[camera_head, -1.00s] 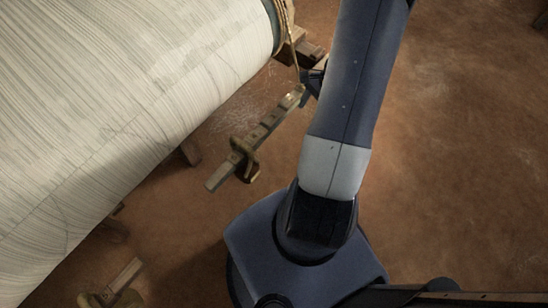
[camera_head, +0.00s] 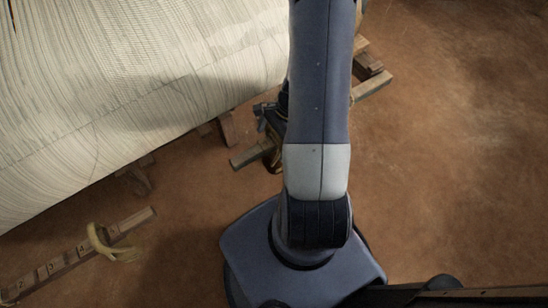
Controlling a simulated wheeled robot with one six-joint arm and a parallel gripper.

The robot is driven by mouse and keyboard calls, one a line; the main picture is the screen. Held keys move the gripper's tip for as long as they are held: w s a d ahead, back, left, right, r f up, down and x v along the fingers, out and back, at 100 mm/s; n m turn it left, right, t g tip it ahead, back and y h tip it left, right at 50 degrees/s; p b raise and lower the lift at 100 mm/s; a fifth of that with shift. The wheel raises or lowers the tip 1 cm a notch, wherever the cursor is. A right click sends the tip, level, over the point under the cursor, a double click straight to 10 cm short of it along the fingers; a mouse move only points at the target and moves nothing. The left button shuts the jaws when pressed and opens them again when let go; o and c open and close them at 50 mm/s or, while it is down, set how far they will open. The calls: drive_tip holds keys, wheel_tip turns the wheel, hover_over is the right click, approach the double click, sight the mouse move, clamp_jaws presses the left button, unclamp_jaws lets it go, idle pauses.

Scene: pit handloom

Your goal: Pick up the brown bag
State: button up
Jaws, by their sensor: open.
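No brown bag can be made out in the head view. My gripper (camera_head: 263,114) shows only in part, as a small dark shape sticking out to the left from behind my arm. Its jaws are open, and I see nothing between them. It appears over a short wooden bar near the loom's edge, partly hidden by my arm. I cannot tell its height above that bar.
A large roll of pale threads (camera_head: 130,90) fills the upper left. A notched wooden bar (camera_head: 60,262) with a yellowish rope loop (camera_head: 105,245) lies lower left. Wooden blocks (camera_head: 368,70) stand right of my arm. The brown floor (camera_head: 450,160) at right is clear.

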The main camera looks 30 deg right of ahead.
drive_tip(key=shift+c, duration=0.4)
drive_tip(key=c, duration=1.7)
